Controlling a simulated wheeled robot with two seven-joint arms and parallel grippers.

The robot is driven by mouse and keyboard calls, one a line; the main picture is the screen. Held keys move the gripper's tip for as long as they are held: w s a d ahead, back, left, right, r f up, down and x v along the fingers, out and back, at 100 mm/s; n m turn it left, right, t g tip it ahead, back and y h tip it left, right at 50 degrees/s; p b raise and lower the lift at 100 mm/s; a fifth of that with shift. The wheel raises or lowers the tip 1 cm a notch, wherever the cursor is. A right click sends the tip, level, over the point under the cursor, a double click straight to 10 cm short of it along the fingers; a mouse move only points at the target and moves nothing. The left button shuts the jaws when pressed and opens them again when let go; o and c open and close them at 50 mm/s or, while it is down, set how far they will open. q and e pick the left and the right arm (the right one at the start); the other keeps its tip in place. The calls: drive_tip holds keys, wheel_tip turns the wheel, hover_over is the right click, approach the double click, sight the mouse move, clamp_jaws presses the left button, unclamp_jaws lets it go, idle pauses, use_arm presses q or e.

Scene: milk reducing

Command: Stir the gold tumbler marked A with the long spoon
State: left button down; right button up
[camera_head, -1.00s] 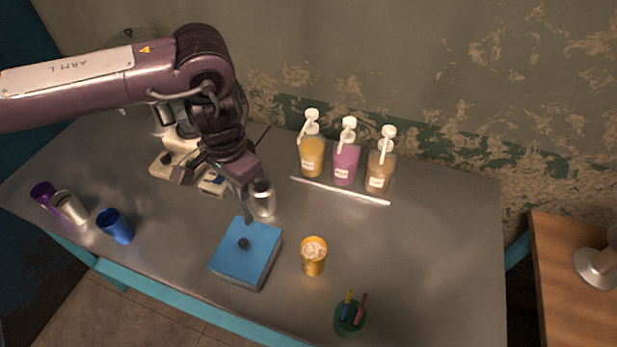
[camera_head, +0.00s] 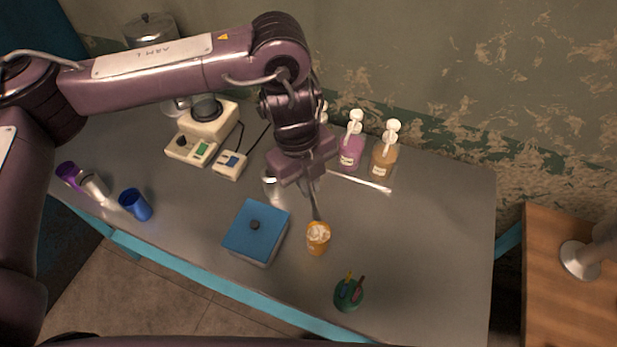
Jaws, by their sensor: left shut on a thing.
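The gold tumbler (camera_head: 319,245) stands upright on the grey table, with pale, lumpy contents at its top. The letter A cannot be read at this size. My left gripper (camera_head: 309,184) is above and slightly behind it, shut on the long spoon (camera_head: 316,207). The thin spoon points down, and its lower end reaches the tumbler's far rim in the picture. I cannot tell whether it is inside the tumbler or just above it. The right gripper is not in view.
A blue-lidded box (camera_head: 257,231) stands just left of the tumbler. A silver cup (camera_head: 271,188) is behind it, and a green pen holder (camera_head: 349,294) is in front. Pump bottles (camera_head: 384,160) line the back. The table right of the tumbler is clear.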

sight(312, 211)
use_arm(q)
drive_tip(key=shift+d+f+b, duration=0.1)
drive_tip(key=shift+f+b, duration=1.05)
drive_tip(key=shift+f, duration=0.15)
wheel_tip(312, 211, down, 3)
drive_tip(key=shift+r+b, duration=0.2)
drive_tip(key=shift+b, duration=0.95)
drive_tip(key=shift+s+d+f+b, duration=0.1)
drive_tip(key=shift+d+f+b, duration=0.15)
drive_tip(key=shift+f+b, duration=1.05)
drive_tip(key=shift+s+d+f+b, duration=0.1)
drive_tip(key=shift+d+f+b, duration=0.1)
drive_tip(key=shift+f+b, duration=1.1)
drive_tip(key=shift+f+p, duration=0.4)
drive_tip(key=shift+p, duration=0.05)
